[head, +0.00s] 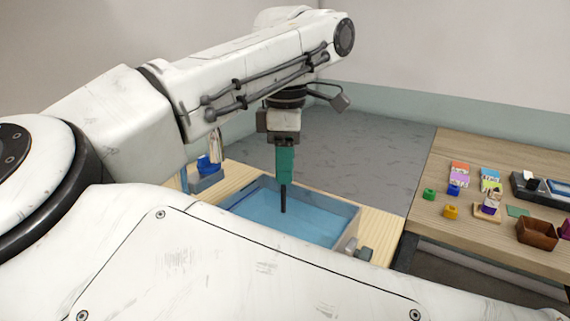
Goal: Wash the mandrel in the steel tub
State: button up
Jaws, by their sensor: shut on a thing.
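My gripper (284,138) points down over the steel tub (352,225) and is shut on the top of the mandrel. The mandrel (285,168) hangs upright, with a teal upper part and a thin dark rod below. The tub is rectangular and holds blue water (315,218). The rod's lower end shows against the water inside the tub's outline. I cannot tell whether the tip is in the water or just above it. My own arm and body hide the tub's near left part.
Left of the tub stands a grey holder (205,180) with blue and pale items. On the right, a wooden table (460,150) carries several colored blocks, a brown bowl (537,232) and a dark tray (527,187). A small grey fitting (363,253) sits by the tub's right corner.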

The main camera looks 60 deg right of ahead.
dwell(0.3)
jog(key=shift+r+p, duration=1.55)
jog(key=shift+r, duration=1)
